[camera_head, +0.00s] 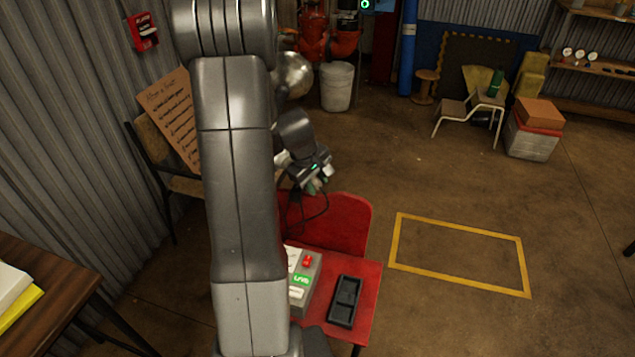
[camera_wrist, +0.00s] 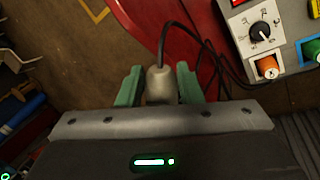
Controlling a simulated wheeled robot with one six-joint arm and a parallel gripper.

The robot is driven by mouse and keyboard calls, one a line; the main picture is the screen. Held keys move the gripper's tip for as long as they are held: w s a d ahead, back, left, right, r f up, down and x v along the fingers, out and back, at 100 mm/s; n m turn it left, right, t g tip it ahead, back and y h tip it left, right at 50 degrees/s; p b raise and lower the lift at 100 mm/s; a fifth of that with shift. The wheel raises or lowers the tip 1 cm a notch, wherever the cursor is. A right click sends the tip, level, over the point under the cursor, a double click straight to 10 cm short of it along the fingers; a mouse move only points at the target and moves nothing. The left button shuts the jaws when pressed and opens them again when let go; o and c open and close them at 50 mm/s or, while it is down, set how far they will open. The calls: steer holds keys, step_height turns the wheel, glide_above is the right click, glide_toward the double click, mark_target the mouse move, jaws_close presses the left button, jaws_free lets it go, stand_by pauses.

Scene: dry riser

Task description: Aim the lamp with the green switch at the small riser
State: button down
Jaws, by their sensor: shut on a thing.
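My gripper (camera_head: 316,184) hangs above a red chair in the head view. In the wrist view, its two green fingers (camera_wrist: 158,72) are shut on a pale, rounded piece (camera_wrist: 158,86) with a black cable running from its far end. I cannot tell what this piece belongs to. I cannot make out a lamp with a green switch or the small riser for certain.
The red chair (camera_head: 345,222) also carries a black tray (camera_head: 345,300). A yellow floor rectangle (camera_head: 455,222) lies to the right on open floor. A wooden chair with a written board (camera_head: 172,118) stands left. My arm hides much of the middle.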

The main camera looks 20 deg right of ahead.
steer(key=shift+s+a+f+m+b, duration=0.1)
steer(key=shift+a+f+m+b, duration=0.05)
steer(key=shift+a+m+b, duration=0.6)
steer(key=shift+s+a+m+g, duration=0.1)
steer(key=shift+a+m+g, duration=0.55)
steer(key=shift+m, duration=0.6)
steer(key=c, duration=1)
jaws_free()
steer(key=shift+r, duration=0.25)
steer(key=a, duration=1.2)
steer(key=shift+s+a+r+p, duration=0.25)
steer(key=shift+s+r+p, duration=0.05)
steer(key=shift+r, duration=0.15)
